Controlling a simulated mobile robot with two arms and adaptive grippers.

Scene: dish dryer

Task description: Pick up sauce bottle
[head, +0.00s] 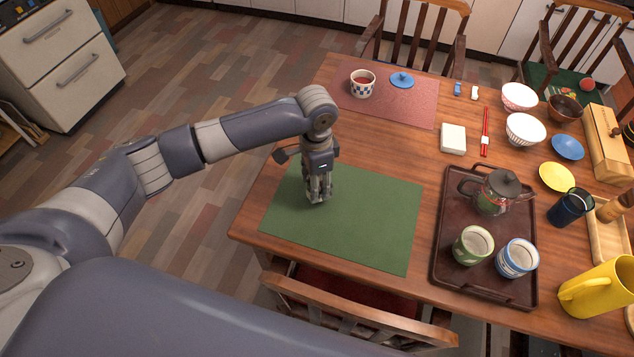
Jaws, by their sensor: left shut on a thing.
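My left gripper (319,190) points down over the left part of the green placemat (370,225). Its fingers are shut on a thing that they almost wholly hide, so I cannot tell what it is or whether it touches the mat. No sauce bottle can be clearly made out in the head view. My right gripper is not in view.
A dark tray (451,275) with a teapot (495,192), a green cup (472,246) and a blue-striped cup (517,258) lies right of the mat. A yellow pitcher (600,288) stands beyond. A chair (350,312) borders the near edge. The placemat's right part is clear.

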